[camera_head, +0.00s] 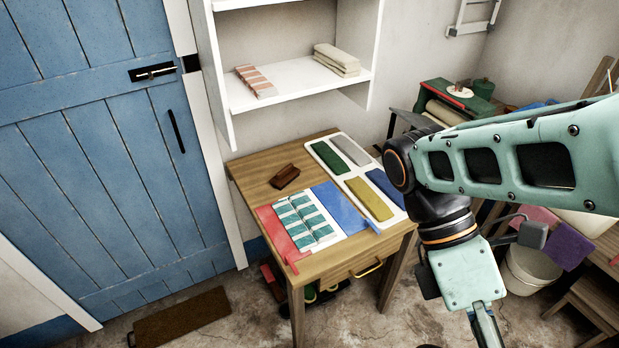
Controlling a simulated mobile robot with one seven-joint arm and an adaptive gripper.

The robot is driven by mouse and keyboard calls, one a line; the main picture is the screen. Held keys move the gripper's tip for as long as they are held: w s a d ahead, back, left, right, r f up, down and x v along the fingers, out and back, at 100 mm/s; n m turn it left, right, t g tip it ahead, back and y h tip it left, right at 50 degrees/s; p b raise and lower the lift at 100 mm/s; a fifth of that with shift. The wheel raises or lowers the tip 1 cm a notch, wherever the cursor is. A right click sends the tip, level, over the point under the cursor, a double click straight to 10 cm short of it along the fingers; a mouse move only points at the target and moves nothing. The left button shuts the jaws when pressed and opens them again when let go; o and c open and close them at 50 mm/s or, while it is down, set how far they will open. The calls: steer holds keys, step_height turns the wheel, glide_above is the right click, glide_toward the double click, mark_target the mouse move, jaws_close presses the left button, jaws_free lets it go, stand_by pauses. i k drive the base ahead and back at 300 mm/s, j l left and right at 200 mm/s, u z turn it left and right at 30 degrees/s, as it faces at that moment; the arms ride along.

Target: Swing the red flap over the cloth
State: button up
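A folding board lies on the wooden table. Its red flap (275,229) lies flat, spread out on the left side. A teal and white patterned cloth (305,222) lies on the board's middle, just right of the red flap. A blue flap (341,208) lies flat to the right of the cloth. My arm comes in from the right and bends down in front of the table's right side. Its lower end runs off the bottom edge, so my gripper's fingers are not seen. No part of my arm appears to touch the flap or cloth.
A white tray (338,146) with several folded cloths lies behind the board. A dark brown block (285,176) sits at the table's back left. White shelves (300,87) hang above. A blue door (105,150) stands left, with a brown mat (181,318) on the floor.

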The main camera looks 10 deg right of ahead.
mark_target(289, 253)
steer(key=k+j, duration=0.1)
steer(key=i+l+u, duration=0.35)
steer(key=l+u, duration=0.15)
steer(key=i+l+u, duration=0.25)
steer(key=l, duration=0.2)
steer(key=k, duration=0.1)
